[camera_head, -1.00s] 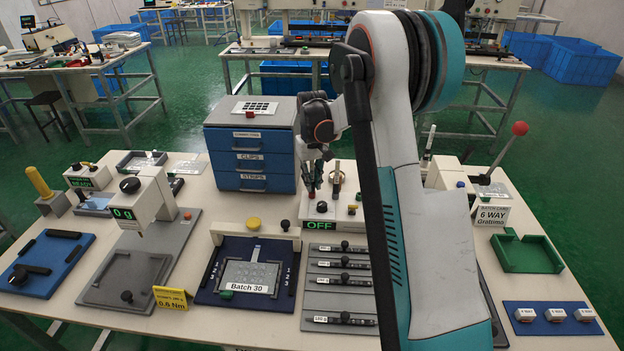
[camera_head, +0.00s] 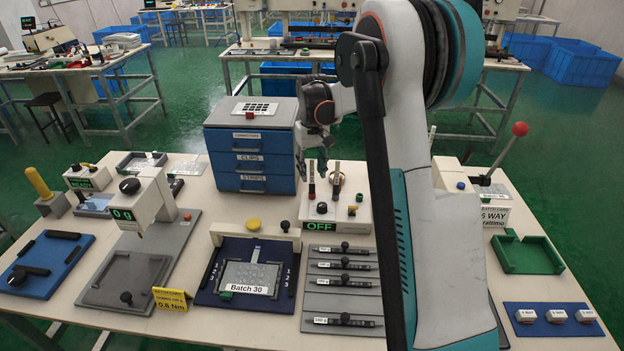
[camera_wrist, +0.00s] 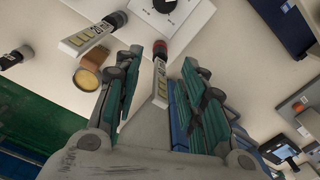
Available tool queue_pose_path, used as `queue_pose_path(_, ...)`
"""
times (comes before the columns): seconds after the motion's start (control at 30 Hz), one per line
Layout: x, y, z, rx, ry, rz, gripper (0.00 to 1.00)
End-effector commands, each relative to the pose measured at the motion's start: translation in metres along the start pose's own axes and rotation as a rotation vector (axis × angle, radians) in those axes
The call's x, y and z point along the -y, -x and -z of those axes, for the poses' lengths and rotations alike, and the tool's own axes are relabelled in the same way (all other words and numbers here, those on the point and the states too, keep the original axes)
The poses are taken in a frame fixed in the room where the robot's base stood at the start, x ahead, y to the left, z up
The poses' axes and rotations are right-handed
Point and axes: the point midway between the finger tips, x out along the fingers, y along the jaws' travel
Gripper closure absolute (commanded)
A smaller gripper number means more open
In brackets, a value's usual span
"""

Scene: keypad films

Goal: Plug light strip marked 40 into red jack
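Two light strips with yellow segments show in the wrist view. One (camera_wrist: 160,84) has a red end and lies in line with the gap between my fingers; the other (camera_wrist: 84,40) has a dark end and is at upper left. Any number on them is unreadable. In the head view, two upright slim pieces (camera_head: 311,178) (camera_head: 336,181) stand at the white OFF box (camera_head: 345,218); I cannot tell which is marked 40. My gripper (camera_wrist: 163,95) is open, its fingers apart, with no clear contact with a strip. In the head view my gripper (camera_head: 301,168) is beside the drawer cabinet. The red jack cannot be made out clearly.
The blue drawer cabinet (camera_head: 252,160) stands close to the left of my gripper. The Batch 30 fixture (camera_head: 205,290) and a grey rack of bars (camera_head: 318,300) are in front. A round yellow-topped piece (camera_wrist: 90,79) is left of my fingers in the wrist view.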

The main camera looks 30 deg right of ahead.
Motion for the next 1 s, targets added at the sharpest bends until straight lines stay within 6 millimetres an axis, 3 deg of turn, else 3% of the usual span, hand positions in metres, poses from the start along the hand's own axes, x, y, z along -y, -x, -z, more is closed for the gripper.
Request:
queue_pose_path(0.2, 0.000, 0.044, -0.001, 0.000, 0.000, 0.000, 0.63)
queue_pose_path(0.4, 0.000, 0.065, 0.000, 0.000, 0.000, 0.000, 0.63)
queue_pose_path(1.0, 0.000, 0.070, 0.000, 0.000, 0.000, 0.000, 0.63)
